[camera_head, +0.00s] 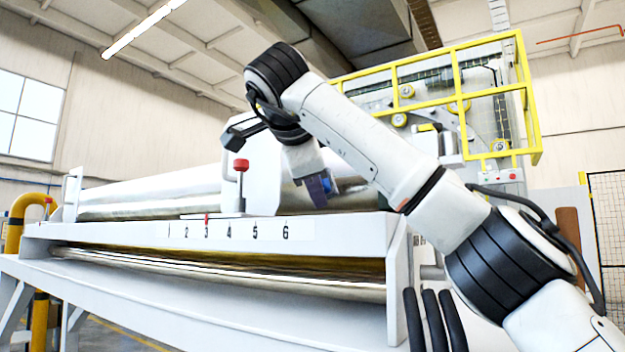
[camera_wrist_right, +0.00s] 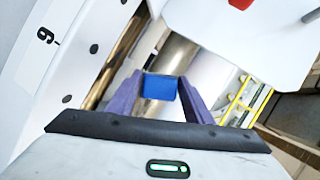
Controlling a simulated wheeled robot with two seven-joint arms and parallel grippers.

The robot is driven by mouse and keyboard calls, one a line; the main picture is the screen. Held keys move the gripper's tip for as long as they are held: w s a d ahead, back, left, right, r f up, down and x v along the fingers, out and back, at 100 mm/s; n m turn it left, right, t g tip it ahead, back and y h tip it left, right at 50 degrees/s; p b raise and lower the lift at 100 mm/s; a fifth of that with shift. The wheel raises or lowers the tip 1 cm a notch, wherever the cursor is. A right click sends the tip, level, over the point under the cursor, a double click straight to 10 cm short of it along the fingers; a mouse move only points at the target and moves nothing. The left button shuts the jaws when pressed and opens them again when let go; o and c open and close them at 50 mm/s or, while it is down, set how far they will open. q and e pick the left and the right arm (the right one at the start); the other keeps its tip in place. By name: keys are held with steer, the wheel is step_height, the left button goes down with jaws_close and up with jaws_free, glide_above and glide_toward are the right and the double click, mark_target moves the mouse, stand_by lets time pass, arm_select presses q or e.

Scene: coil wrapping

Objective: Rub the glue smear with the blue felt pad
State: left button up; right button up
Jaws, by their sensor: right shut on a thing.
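The blue felt pad (camera_wrist_right: 160,87) is held between the two purple fingers of my right gripper (camera_wrist_right: 161,80) in the right wrist view. In the head view my right gripper (camera_head: 321,188) points down over the right part of the long metallic roll (camera_head: 150,195), near the white housing. Whether the pad touches the roll cannot be told. I cannot make out the glue smear in either view. My left gripper is not in view.
A red-topped lever (camera_head: 241,165) stands on the machine left of my gripper. A white front rail (camera_head: 140,232) carries the numbers 1 to 6. A lower roll (camera_head: 200,275) lies beneath it. A yellow guard frame (camera_head: 455,60) stands behind right.

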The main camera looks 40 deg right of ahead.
steer(key=shift+w+d+f, duration=0.15)
steer(key=shift+w+d, duration=0.15)
steer(key=shift+d, duration=0.35)
